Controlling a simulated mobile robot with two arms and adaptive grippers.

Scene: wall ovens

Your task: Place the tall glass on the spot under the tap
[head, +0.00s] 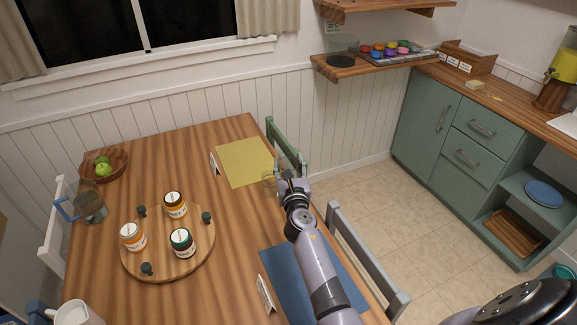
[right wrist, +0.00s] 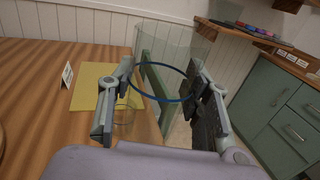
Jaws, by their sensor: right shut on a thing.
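The tall glass (right wrist: 150,97) is clear with a blue ring and sits between the fingers of my right gripper (right wrist: 158,92) in the right wrist view. In the head view, my right gripper (head: 290,184) is shut on the glass (head: 270,181), near the right edge of the table by the yellow mat. The glass is faint there, and its tilt is hard to tell. A yellow drink dispenser (head: 564,66) stands on a wooden stand (head: 553,94) on the counter at the far right. Its tap and the spot under it are not clear. My left gripper is out of view.
The wooden table (head: 190,150) holds a yellow mat (head: 245,162), a blue mat (head: 290,285), a round tray (head: 190,268) with jars, a pitcher (head: 90,207) and a fruit bowl (head: 117,167). Chairs (head: 365,255) line its right side. Open floor (head: 400,215) separates table and counter.

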